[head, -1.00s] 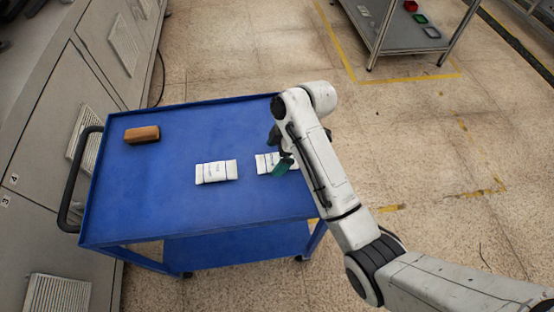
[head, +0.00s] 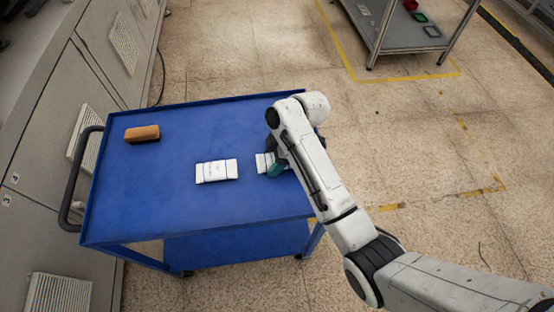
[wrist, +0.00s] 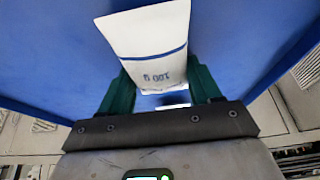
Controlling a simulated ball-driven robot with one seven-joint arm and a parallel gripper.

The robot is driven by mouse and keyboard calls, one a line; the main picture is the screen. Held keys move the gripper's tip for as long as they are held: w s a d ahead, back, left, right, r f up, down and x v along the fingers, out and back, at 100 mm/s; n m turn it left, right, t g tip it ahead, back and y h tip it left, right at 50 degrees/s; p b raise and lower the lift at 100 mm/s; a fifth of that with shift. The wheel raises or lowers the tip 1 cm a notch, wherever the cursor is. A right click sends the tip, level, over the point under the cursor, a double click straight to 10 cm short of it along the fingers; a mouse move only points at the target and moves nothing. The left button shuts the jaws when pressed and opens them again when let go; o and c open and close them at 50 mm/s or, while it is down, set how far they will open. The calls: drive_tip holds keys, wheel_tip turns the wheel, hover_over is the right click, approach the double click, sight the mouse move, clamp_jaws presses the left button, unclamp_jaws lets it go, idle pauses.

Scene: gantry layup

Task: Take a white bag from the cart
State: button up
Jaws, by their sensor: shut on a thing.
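A blue cart (head: 150,205) stands in the middle of the head view. One white bag (head: 217,171) lies flat on its top. A second white bag (head: 262,162) is to its right, partly hidden by my arm and gripper. My gripper (head: 277,166) is at this second bag, near the cart's right side. In the wrist view the green fingers (wrist: 157,88) stand on either side of the white bag (wrist: 150,40), which has blue lines and print, and are shut on it. Whether the bag touches the cart top cannot be told.
A brown block (head: 142,134) lies at the cart's back left. A black handle (head: 78,180) is on the cart's left end. Grey cabinets (head: 60,100) stand close on the left. A grey table (head: 400,35) with coloured trays stands at the back right; open floor lies between.

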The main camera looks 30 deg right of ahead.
drive_tip(key=shift+c, duration=1.3)
